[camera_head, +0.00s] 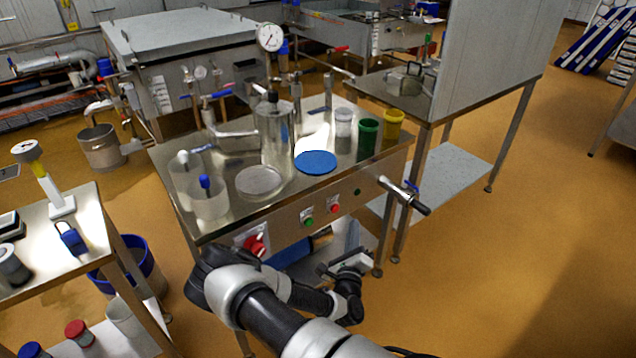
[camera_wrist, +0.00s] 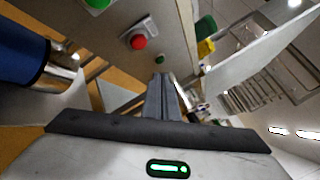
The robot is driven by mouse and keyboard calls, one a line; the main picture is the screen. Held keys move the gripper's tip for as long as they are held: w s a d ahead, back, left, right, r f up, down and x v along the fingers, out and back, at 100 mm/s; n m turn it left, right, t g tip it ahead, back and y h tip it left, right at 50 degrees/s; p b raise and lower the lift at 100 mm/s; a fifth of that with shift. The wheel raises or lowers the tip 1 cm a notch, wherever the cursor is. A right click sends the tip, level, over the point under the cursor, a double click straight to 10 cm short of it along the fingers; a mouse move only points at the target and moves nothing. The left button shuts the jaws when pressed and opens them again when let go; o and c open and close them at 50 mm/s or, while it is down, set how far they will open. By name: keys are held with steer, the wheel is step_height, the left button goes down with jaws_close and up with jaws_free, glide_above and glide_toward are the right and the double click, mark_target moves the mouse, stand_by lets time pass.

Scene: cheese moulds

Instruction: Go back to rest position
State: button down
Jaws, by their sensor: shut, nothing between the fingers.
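My arm reaches in from the bottom of the head view and bends back at the front of the steel machine table (camera_head: 225,220). My gripper (camera_head: 325,268) is low in front of the table, below its top and right of the blue cylinder. In the wrist view my gripper (camera_wrist: 162,82) shows its two fingers together, with nothing between them. The red button (camera_head: 335,208) and green button (camera_head: 309,222) are on the table's front panel. The red button (camera_wrist: 138,42) and green button (camera_wrist: 97,3) also show close by in the wrist view.
The blue cylinder (camera_head: 290,252) lies under the table, and a black-handled lever (camera_head: 408,197) sticks out at its right corner. A blue disc (camera_head: 316,162), cups and a steel cylinder (camera_head: 274,135) stand on top. A side table (camera_head: 85,232) is left. Floor is clear at right.

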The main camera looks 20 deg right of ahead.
steer(key=s+d+r+m+g+h, duration=0.25)
steer(key=r+m+g+h, duration=0.2)
steer(key=r+m, duration=0.25)
steer(key=s+d+r+m+g+h, duration=0.25)
steer(key=d+r+m+h, duration=0.2)
steer(key=r+m, duration=0.25)
steer(key=s+a+r+m+g+y, duration=0.1)
steer(key=s+r+m+g+y, duration=0.1)
steer(key=s+r+m+g, duration=0.35)
steer(key=s+r+m+g+y, duration=0.25)
steer(key=s+m+g, duration=0.4)
steer(key=m, duration=0.35)
steer(key=s+a+r+m+t+y, duration=0.3)
steer(key=s+a+r+m+y, duration=0.15)
steer(key=a, duration=0.25)
steer(key=s+a+r+m+t+y, duration=0.25)
steer(key=s+a+r+y, duration=0.2)
steer(key=a, duration=0.35)
steer(key=s+a+r+m+t+y, duration=0.2)
steer(key=s+a+r+m+y, duration=0.15)
steer(key=a+r, duration=0.3)
step_height(320, 180, up, 18)
steer(key=p, duration=1.9)
steer(key=shift+w+a+m, duration=0.2)
steer(key=shift+a+m, duration=0.1)
steer(key=shift+a, duration=0.1)
